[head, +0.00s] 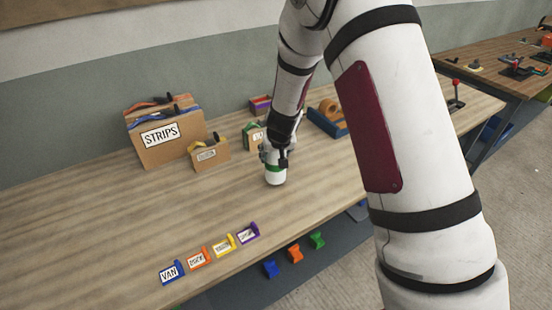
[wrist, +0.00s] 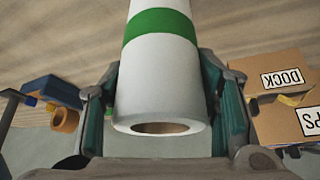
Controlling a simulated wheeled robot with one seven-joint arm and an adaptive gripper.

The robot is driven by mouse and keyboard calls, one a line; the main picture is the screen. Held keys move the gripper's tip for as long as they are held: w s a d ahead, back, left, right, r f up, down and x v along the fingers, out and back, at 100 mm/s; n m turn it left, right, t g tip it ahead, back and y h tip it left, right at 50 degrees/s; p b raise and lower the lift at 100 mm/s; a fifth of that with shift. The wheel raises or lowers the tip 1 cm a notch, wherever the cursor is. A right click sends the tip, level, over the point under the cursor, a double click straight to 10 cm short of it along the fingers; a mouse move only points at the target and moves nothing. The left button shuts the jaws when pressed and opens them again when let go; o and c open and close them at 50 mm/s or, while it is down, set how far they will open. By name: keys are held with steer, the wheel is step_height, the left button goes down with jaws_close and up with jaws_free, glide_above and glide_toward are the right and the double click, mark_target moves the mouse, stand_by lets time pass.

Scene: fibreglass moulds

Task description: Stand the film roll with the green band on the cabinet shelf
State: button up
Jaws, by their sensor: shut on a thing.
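The film roll with the green band (head: 275,178) is white with a hollow cardboard core. In the head view its lower end shows below my gripper (head: 274,157), and it stands about upright at the wooden table. I cannot tell whether it touches the table top. In the wrist view the roll (wrist: 160,80) fills the middle, with its open end towards the camera. My gripper (wrist: 163,110) is shut on it, with one finger on each side. The cabinet shelf cannot be made out in either view.
On the table (head: 110,235), a STRIPS box (head: 148,152) and a smaller box (head: 210,156) stand left of my gripper. A blue tray (head: 328,123) lies behind it. Several coloured labelled holders (head: 222,244) line the front edge. The table between them is clear.

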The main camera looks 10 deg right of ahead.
steer(key=shift+f, duration=1.1)
steer(key=shift+f, duration=0.1)
steer(key=o, duration=1.5)
steer(key=shift+o, duration=0.2)
